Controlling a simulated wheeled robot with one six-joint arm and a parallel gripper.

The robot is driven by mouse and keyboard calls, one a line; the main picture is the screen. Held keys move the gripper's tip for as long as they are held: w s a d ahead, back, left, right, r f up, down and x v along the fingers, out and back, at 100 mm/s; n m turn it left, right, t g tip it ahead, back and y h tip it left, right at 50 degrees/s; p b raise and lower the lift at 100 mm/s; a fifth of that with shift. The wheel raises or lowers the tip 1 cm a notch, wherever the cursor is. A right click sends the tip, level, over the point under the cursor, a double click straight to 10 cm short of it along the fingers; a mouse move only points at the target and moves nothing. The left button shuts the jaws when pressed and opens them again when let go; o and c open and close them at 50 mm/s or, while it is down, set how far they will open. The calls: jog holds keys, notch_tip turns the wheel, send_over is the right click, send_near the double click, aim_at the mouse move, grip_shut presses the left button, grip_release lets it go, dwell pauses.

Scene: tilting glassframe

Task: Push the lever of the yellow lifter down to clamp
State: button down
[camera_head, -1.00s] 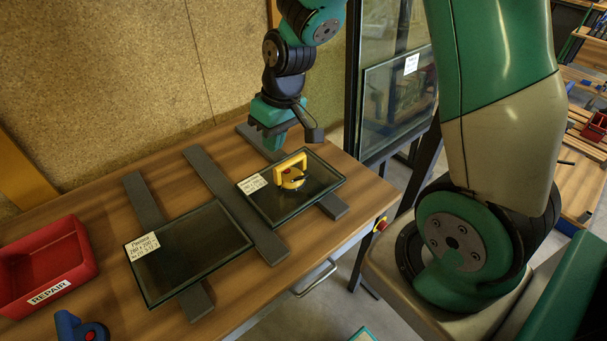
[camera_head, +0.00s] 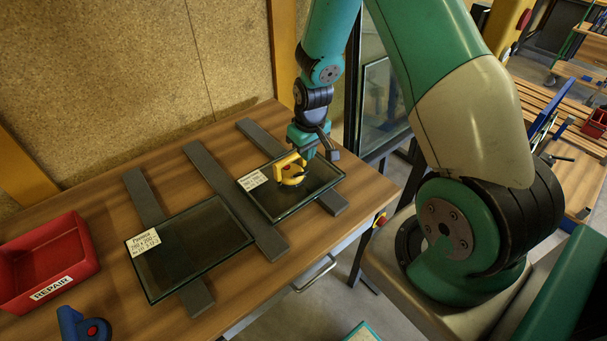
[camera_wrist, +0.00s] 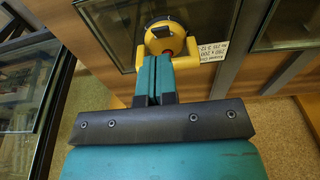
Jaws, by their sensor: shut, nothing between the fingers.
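The yellow lifter (camera_head: 288,173) stands on the right-hand glass pane (camera_head: 318,187), its handle upright. It also shows in the wrist view (camera_wrist: 186,44), with a red spot and a dark round part. I cannot clearly make out its lever; it may be hidden by the handle or my fingers. My gripper (camera_head: 306,157) is close behind the lifter in the head view. In the wrist view its teal fingers (camera_wrist: 153,62) are together with nothing between them, and their tips overlap the lifter's yellow handle. I cannot tell if they touch it.
A second labelled glass pane (camera_head: 190,250) lies to the left. Both panes rest on dark grey strips (camera_head: 215,182) on the wooden table. A red REPAIR bin (camera_head: 48,262) and a blue lifter (camera_head: 80,325) are at the left. A glass rack stands behind the table's right end.

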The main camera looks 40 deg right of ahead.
aim_at(305, 173)
jog(key=f+b, duration=0.1)
jog(key=f, duration=0.1)
jog(key=f+b, duration=0.3)
jog(key=f, duration=0.1)
jog(key=shift+w+f, duration=0.2)
jog(key=shift+w, duration=0.15)
notch_tip(305, 173, down, 4)
jog(key=b, duration=0.3)
jog(key=shift+b, duration=0.3)
jog(key=shift+r, duration=0.3)
jog(key=shift+s+r+p, duration=0.25)
jog(key=shift+s+p, duration=0.15)
jog(key=shift+s, duration=0.4)
jog(key=shift+s+r+p, duration=0.25)
jog(key=shift+s+p, duration=0.1)
jog(key=shift+s, duration=0.4)
jog(key=shift+r, duration=0.1)
notch_tip(305, 173, up, 17)
jog(key=s+b, duration=0.1)
jog(key=shift+s, duration=0.35)
